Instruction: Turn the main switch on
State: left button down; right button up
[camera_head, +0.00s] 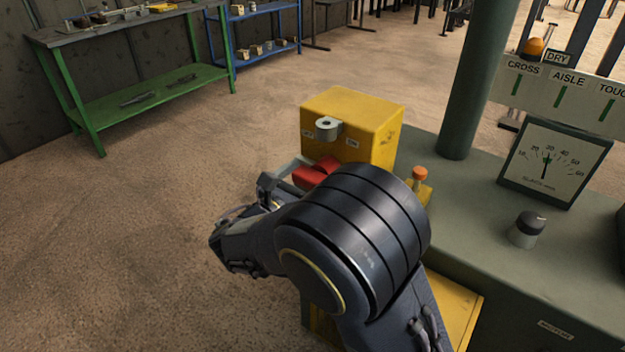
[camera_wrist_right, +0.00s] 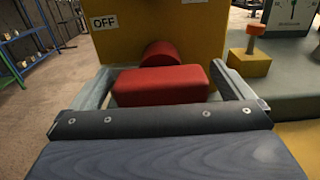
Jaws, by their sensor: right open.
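The main switch is a yellow box (camera_head: 352,122) with a red handle (camera_head: 316,172) on its near face. In the right wrist view the handle (camera_wrist_right: 160,86) is a thick red bar in front of a round red hub (camera_wrist_right: 160,54). A label reading OFF (camera_wrist_right: 104,22) is on the box, up and left of the hub. My right gripper (camera_wrist_right: 162,80) is open, with one grey finger on each side of the bar. I cannot tell whether the fingers touch it. In the head view my dark right arm hides part of the handle and the lower box. My left gripper is not in view.
A grey-green console (camera_head: 500,235) with a gauge (camera_head: 552,160) and a black knob (camera_head: 527,229) is at the right. An orange-topped button (camera_head: 419,174) is beside the box. A green post (camera_head: 480,80) rises behind. The floor at the left is clear up to a green bench (camera_head: 150,100).

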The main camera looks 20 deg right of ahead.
jog(key=shift+d, duration=0.1)
jog(key=c, duration=1.3)
